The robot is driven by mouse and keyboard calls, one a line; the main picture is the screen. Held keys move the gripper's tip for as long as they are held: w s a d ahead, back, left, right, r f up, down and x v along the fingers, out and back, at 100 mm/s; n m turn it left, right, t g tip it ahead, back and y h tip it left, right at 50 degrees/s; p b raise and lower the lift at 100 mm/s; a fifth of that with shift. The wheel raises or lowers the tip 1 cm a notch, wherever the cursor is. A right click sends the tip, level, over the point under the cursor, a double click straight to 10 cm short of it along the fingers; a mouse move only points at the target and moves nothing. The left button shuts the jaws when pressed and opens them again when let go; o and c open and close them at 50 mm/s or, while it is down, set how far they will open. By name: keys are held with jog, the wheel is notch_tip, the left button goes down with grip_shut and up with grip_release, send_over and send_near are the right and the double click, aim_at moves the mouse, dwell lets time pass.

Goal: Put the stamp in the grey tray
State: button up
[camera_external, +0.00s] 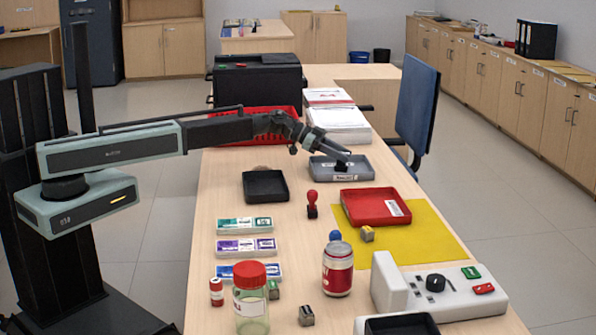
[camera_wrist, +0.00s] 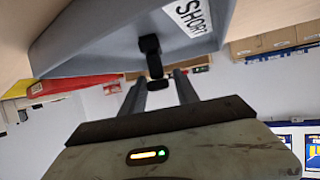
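The grey tray (camera_external: 365,176) with a white label stands on the counter at mid-right. Its wall and "SHORT" label also show at the top of the wrist view (camera_wrist: 95,50). A black stamp (camera_external: 341,167) is inside the tray's outline, below my gripper (camera_external: 346,155). In the wrist view the stamp (camera_wrist: 150,45) appears to stand on the tray floor, its slim handle pointing toward my gripper (camera_wrist: 160,80). The two fingers are apart on either side of the handle end, with narrow gaps visible. The exact contact of the stamp's base is unclear.
A black tray (camera_external: 265,187) and a red tray (camera_external: 376,207) flank the grey tray's near side. A red-handled stamp (camera_external: 312,204) stands between them. Paper stacks (camera_external: 338,122) lie behind. A can (camera_external: 338,269), jar (camera_external: 252,305) and white device (camera_external: 440,290) occupy the front.

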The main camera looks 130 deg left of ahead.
jog(key=shift+r, duration=0.15)
jog(key=shift+s+d+r+p, duration=0.15)
jog(key=shift+s+r+p, duration=0.1)
jog(key=shift+p, duration=0.15)
jog(key=p+v, duration=0.4)
jog(key=v, duration=0.7)
jog(key=shift+s, duration=0.2)
jog(key=shift+d+f, duration=0.1)
